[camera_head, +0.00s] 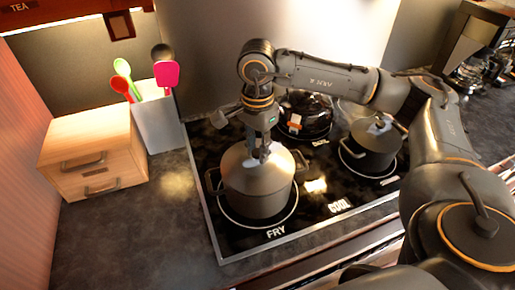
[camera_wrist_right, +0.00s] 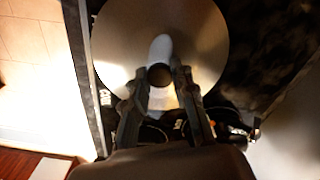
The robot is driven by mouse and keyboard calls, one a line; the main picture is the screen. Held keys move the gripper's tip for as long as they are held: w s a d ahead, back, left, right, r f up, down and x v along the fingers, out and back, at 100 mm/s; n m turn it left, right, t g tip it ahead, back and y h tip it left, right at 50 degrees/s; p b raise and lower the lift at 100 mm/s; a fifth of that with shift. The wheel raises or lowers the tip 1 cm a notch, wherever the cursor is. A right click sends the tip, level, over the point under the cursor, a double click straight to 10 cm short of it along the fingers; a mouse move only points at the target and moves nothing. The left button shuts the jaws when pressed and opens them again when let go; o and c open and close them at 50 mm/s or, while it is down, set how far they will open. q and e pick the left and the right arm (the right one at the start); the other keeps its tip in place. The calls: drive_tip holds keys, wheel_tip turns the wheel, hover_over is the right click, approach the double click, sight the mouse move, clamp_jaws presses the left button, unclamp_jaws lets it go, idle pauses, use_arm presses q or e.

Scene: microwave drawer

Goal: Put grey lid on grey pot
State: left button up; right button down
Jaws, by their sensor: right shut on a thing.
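The grey pot (camera_head: 258,207) stands on the front left of the cooktop, at the FRY marking. The grey lid (camera_head: 238,165) is at the top of this pot and covers its opening in the head view. I cannot tell whether it rests fully on the rim or is slightly above it. In the right wrist view, the fingers (camera_wrist_right: 168,75) are around the knob, and the round lid (camera_wrist_right: 120,35) hides the pot below. My left gripper is not in view.
A dark pot (camera_head: 372,150) stands to the right on the cooktop, and a black pot (camera_head: 304,118) stands behind. A wooden drawer box (camera_head: 92,150) and a white utensil holder (camera_head: 158,120) are at left. The counter (camera_head: 120,230) at front left is clear.

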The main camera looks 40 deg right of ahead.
drive_tip(key=shift+f+b, duration=0.45)
drive_tip(key=shift+b, duration=0.4)
idle(1.1)
drive_tip(key=c, duration=0.5)
unclamp_jaws()
drive_tip(key=shift+r+p, duration=1.9)
drive_tip(key=shift+r, duration=1.65)
